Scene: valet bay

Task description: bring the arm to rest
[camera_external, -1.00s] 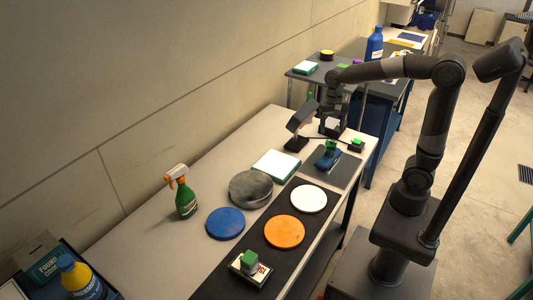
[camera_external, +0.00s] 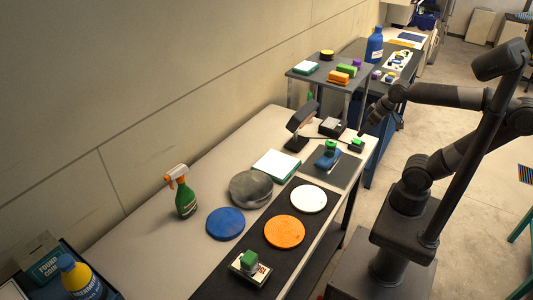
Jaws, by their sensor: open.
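My gripper (camera_external: 364,130) hangs at the end of the arm, near the far right end of the bench and in front of the blue cabinet. It is small and dark here, and its fingers are hard to make out. I see nothing held in it.
The bench (camera_external: 130,243) carries a spray bottle (camera_external: 185,197), a blue disc (camera_external: 225,223), an orange disc (camera_external: 284,231), a white disc (camera_external: 309,199) and a lamp (camera_external: 303,115). A raised shelf (camera_external: 318,76) with small blocks stands behind.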

